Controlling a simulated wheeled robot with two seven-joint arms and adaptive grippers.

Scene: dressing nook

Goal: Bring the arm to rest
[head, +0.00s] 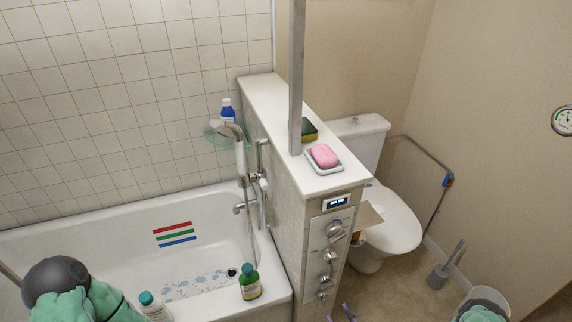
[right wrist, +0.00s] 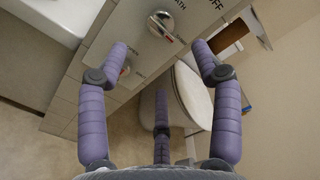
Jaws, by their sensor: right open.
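My right gripper (head: 338,314) shows only as purple fingertips at the bottom edge of the head view, low in front of the end wall of the partition. In the right wrist view its purple fingers (right wrist: 160,62) are spread wide, with nothing between them. The panel with several metal knobs (head: 329,255) is on that end wall. One knob (right wrist: 160,24) lies beyond the fingertips in the right wrist view, apart from them. My left gripper is not in view.
The bathtub (head: 100,235) is left, with a green bottle (head: 249,282) on its near rim. A pink soap (head: 323,155) lies in a dish on the partition (head: 268,100). The toilet (head: 385,225), brush (head: 440,272) and bin (head: 503,300) are right. Some floor is clear.

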